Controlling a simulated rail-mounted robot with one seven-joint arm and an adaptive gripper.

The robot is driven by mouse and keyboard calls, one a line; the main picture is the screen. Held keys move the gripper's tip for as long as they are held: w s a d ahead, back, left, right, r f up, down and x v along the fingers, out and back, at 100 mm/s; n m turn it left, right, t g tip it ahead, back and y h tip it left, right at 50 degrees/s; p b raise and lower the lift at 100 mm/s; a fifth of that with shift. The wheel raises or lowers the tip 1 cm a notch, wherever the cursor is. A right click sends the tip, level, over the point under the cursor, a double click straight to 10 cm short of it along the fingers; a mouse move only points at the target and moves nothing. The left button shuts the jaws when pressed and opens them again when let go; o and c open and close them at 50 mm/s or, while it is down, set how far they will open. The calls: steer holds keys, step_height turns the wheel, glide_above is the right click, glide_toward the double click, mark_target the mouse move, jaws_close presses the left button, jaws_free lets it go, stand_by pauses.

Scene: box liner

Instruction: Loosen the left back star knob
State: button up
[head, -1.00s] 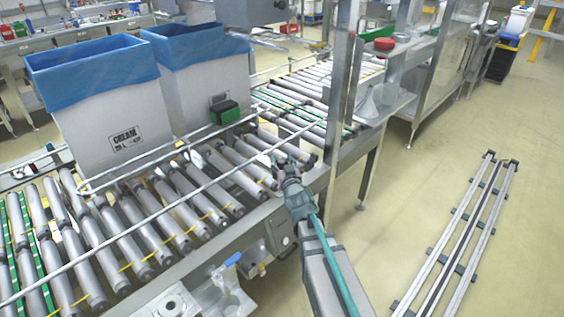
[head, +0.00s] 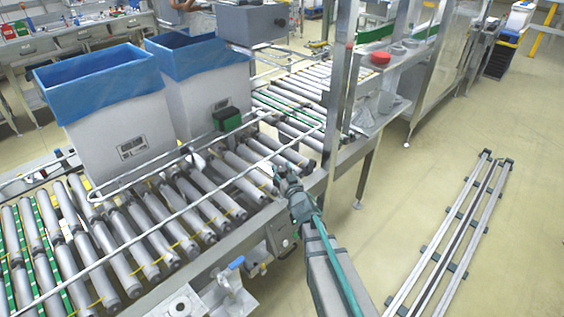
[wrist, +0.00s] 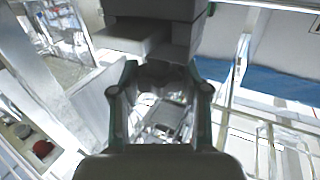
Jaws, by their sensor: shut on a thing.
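My gripper (head: 279,170) reaches over the right end of the roller conveyor (head: 228,262), by the guide rail near the upright post. In the wrist view my gripper (wrist: 160,112) shows its two dark fingers some way apart at their bases, with their tips close around something. It is shut on the star knob, which the fingers and wrist hide, so its shape and turn cannot be told. Bright metal parts show blurred between the fingers.
Two white boxes with blue liners, the front one (head: 115,125) and the rear one (head: 200,105), stand on the rollers. A metal post (head: 338,90) rises close right of my gripper. A green-faced sensor (head: 227,119) sits on the rail.

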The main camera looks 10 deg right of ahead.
steer(key=shift+w+r+y+p, duration=0.15)
steer(key=shift+r+y+p, duration=0.15)
steer(key=shift+p, duration=0.6)
steer(key=shift+f+n, duration=0.25)
steer(key=shift+n, duration=0.05)
steer(key=o, duration=1.1)
steer(key=shift+o, duration=0.2)
steer(key=shift+s, duration=0.25)
steer(key=s+d, duration=0.2)
steer(key=s, duration=0.9)
steer(key=shift+s+d, duration=0.2)
steer(key=shift+s, duration=0.1)
